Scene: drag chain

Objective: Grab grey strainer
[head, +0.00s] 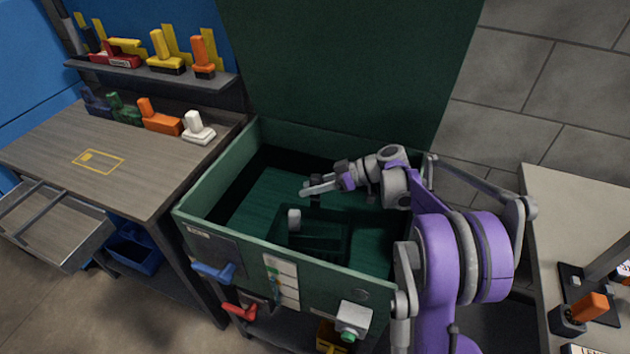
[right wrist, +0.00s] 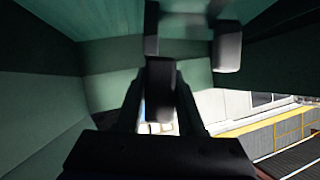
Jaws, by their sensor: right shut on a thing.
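My right gripper (head: 314,188) is inside the green bin (head: 330,150), above its floor, with its jaws shut on a dark grey piece. In the right wrist view this piece (right wrist: 160,88) sits between the two fingers; I take it as part of the grey strainer, though its full shape is hidden. A light grey block (head: 294,219) shows just below the gripper in the bin, beside a dark patch that may be shadow. A grey block (right wrist: 228,46) also shows in the right wrist view; I cannot tell whether it joins the held piece. My left gripper is not in view.
The bin's walls surround my right gripper. On the left, a wooden table (head: 60,140) carries blue, green, orange (head: 160,120) and whitish (head: 198,128) tools. A shelf (head: 150,73) above holds red, yellow and orange ones. A light table (head: 560,210) stands at right.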

